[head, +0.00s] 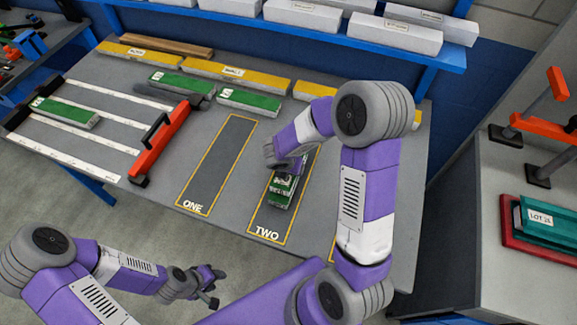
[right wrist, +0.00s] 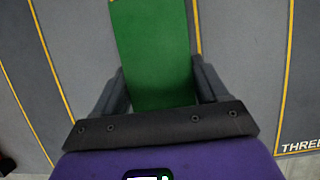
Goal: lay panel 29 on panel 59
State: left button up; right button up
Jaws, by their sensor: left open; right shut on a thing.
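My right gripper (head: 284,170) is over the strip marked TWO (head: 266,222) and shut on a green panel (head: 282,187). In the right wrist view, this green panel (right wrist: 152,50) lies between the two fingers (right wrist: 160,88). Green and pale layers show below the gripper in the head view, but I cannot tell whether a second panel lies beneath. Other green panels lie at the left (head: 65,112), at the back (head: 180,83) and right of that one (head: 248,101). Their numbers are too small to read. My left gripper (head: 208,288) is open and empty, in front of the table.
The strip marked ONE (head: 215,165) is empty. An orange-handled bar (head: 160,140) stands left of it. Yellow panels (head: 222,72) and a wooden strip line the back. White boxes (head: 395,36) fill the blue shelf. A side bench at right holds a red tray (head: 510,232).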

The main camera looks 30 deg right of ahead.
jog(key=shift+f+b, duration=0.55)
dwell(0.4)
jog(key=o, duration=1.1)
jog(key=shift+r, duration=0.1)
jog(key=p+v, duration=0.2)
jog(key=v, duration=0.4)
jog(key=shift+r, duration=0.1)
jog(key=shift+s+a+r+p, duration=0.1)
jog(key=shift+r+p, duration=0.1)
jog(key=shift+r, duration=0.1)
jog(key=shift+s+a+r+p, duration=0.1)
jog(key=shift+a+r+p, duration=0.1)
jog(key=shift+r, duration=0.1)
